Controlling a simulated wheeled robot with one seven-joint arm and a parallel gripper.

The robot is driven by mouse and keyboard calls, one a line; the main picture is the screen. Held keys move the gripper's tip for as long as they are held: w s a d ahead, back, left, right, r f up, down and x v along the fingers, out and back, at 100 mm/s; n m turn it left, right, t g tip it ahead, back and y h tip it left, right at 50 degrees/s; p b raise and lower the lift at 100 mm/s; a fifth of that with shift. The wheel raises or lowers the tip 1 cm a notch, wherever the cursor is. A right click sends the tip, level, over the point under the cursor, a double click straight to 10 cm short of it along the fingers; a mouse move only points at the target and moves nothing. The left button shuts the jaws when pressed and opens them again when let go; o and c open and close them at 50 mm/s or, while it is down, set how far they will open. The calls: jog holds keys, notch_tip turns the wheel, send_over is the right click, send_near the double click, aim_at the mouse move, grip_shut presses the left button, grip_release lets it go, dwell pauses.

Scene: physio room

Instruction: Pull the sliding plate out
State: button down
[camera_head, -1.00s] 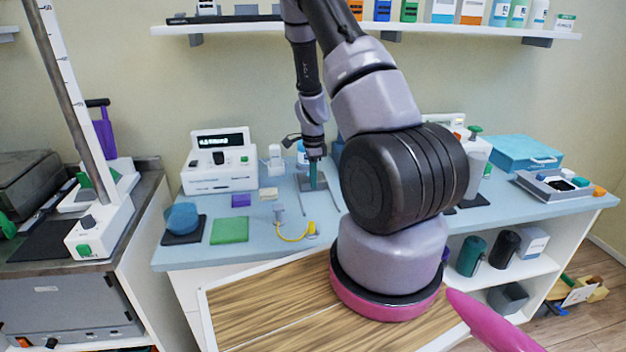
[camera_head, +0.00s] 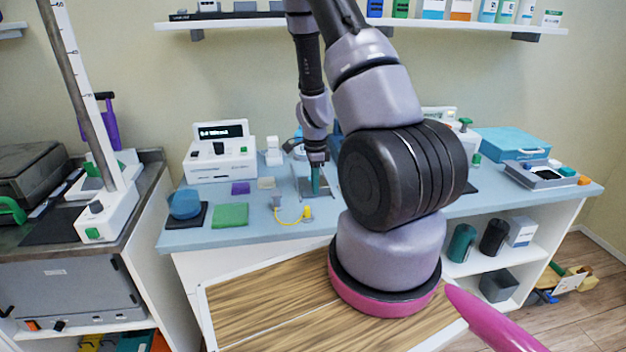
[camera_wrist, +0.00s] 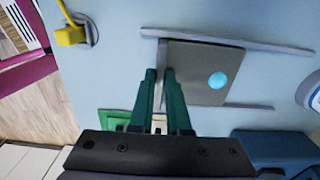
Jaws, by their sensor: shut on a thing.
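The sliding plate (camera_wrist: 200,72) is a flat dark grey square with a light blue dot, in the wrist view. It lies between two light grey rails (camera_wrist: 270,45) on the blue bench. A pale upright lip (camera_wrist: 161,62) runs along its near edge, close to the rails' near ends. My gripper (camera_wrist: 161,72) has green fingers, one on each side of this lip, and is shut on it. The fingers hide part of the lip and of one rail. In the head view my gripper (camera_head: 318,185) points down at the rails, and the plate is partly hidden.
A yellow plug (camera_head: 306,213) with a cable lies front-left of the rails. A green mat (camera_head: 231,215), a blue round thing (camera_head: 185,204) and a white device (camera_head: 220,152) stand further left. A wooden-topped surface (camera_head: 265,300) is in front.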

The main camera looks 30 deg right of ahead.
jog(key=shift+s+a, duration=0.25)
jog(key=shift+s, duration=0.75)
jog(key=c, duration=0.9)
grip_release()
jog(key=shift+r, duration=0.15)
notch_tip(320, 180, up, 10)
jog(key=shift+r, duration=0.25)
